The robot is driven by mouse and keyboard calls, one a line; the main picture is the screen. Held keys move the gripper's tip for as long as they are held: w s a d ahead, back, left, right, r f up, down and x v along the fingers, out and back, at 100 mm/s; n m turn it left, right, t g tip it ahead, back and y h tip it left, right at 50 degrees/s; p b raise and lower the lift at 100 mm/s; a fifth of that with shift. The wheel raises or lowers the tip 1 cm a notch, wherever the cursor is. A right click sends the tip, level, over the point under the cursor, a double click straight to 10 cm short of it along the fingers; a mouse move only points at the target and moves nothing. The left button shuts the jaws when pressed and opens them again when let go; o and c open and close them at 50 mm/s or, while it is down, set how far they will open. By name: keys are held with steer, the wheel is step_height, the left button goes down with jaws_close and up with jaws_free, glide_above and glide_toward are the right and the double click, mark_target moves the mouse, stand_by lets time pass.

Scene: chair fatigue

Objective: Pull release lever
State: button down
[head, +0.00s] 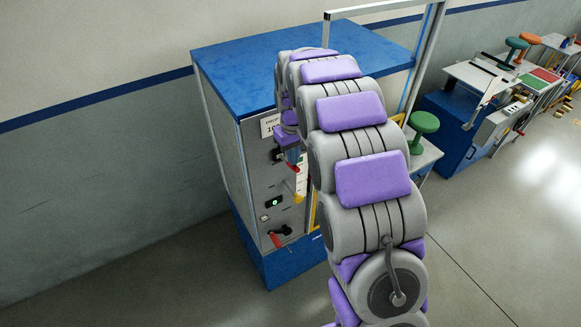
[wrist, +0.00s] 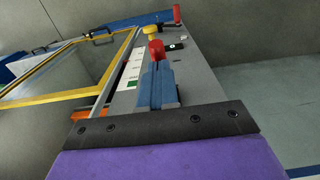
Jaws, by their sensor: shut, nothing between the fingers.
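The machine's panel (head: 255,185) is grey and carries several controls. A red-handled lever (head: 280,236) sticks out low on it; it also shows at the far end in the wrist view (wrist: 177,14). A yellow knob (head: 300,186) sits below my gripper and shows in the wrist view (wrist: 151,32). A red knob (wrist: 156,50) appears just beyond my fingertips; I cannot tell whether they touch. My gripper (head: 293,158) has blue fingers, shut and empty, close in front of the panel; they fill the middle of the wrist view (wrist: 155,75). Which control is the release lever is not marked.
A small green-lit display (head: 273,203) sits on the panel. The cabinet has a blue top (head: 290,58). A yellow frame (wrist: 75,70) stands beside the panel. A green stool (head: 424,122) and work tables are at right. My arm hides the cabinet's right part.

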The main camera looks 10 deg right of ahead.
steer(key=shift+f+b, duration=0.75)
steer(key=shift+f, duration=1.6)
steer(key=shift+s+d+r+p, duration=0.1)
steer(key=shift+s+r+p, duration=0.15)
steer(key=shift+r, duration=1.25)
steer(key=shift+s+d+r+p, duration=0.2)
steer(key=shift+s+r, duration=0.2)
steer(key=shift+r, duration=1.15)
steer(key=shift+s+d+r+p, duration=0.1)
steer(key=shift+s+r+p, duration=0.15)
steer(key=shift+r, duration=1.25)
steer(key=shift+s, duration=0.1)
steer(key=s+f+m+b, duration=0.1)
steer(key=s+f+b, duration=0.5)
steer(key=s, duration=0.7)
steer(key=s+f+m+g+b, duration=0.1)
steer(key=s+f+b, duration=0.5)
steer(key=s, duration=0.7)
steer(key=s+f+m+b, duration=0.1)
steer(key=s+f+b, duration=0.5)
steer(key=s, duration=0.8)
steer(key=b, duration=0.2)
steer(key=shift+a+m+g+b, duration=0.3)
steer(key=shift+a+g+b, duration=0.05)
steer(key=shift+a+g, duration=0.05)
